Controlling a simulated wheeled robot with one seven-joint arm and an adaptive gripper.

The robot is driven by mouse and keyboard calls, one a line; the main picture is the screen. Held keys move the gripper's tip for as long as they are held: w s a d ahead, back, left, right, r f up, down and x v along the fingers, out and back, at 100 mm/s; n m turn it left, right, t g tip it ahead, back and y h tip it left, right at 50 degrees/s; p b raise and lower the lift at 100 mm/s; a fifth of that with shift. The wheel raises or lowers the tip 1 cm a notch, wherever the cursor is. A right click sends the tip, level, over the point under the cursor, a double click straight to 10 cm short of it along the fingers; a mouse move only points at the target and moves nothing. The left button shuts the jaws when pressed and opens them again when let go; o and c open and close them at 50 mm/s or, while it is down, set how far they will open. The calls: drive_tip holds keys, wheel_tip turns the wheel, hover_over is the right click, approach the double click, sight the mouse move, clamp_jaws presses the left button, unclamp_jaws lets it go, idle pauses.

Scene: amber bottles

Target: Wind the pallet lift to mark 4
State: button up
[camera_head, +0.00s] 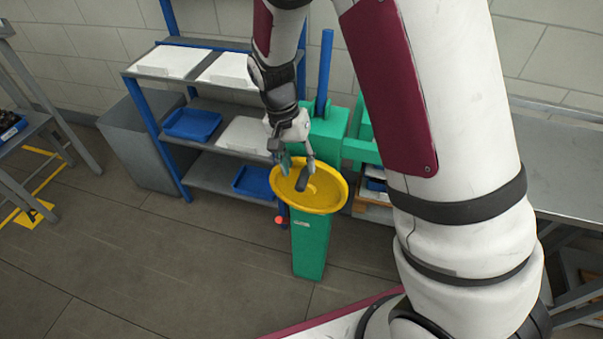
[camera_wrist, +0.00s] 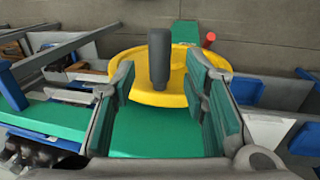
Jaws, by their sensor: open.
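The pallet lift has a green pedestal (camera_head: 311,250) with a yellow handwheel (camera_head: 328,202) on top. A dark upright crank handle (camera_head: 302,181) stands on the wheel. My gripper (camera_head: 297,166) is open above the wheel, its fingers pointing down near the handle. In the wrist view the handle (camera_wrist: 159,58) appears between my open fingers (camera_wrist: 160,76), with a gap on both sides. I cannot tell how deep the fingers reach along it. Part of the yellow wheel (camera_wrist: 140,97) shows behind. No mark number is readable.
A red knob (camera_head: 281,220) sticks out left of the pedestal. A blue mast (camera_head: 325,70) rises behind. A blue-framed shelf (camera_head: 222,180) with blue bins (camera_head: 192,123) stands left. My arm hides much of the right side. The floor (camera_head: 150,265) in front is clear.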

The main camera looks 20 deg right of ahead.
sight(302, 177)
drive_tip(key=shift+s+d+f, duration=0.15)
drive_tip(key=shift+d+f, duration=0.05)
drive_tip(key=shift+f, duration=0.85)
drive_tip(key=shift+s+d+f, duration=0.1)
drive_tip(key=shift+d+f, duration=0.05)
drive_tip(key=shift+f, duration=0.85)
clamp_jaws()
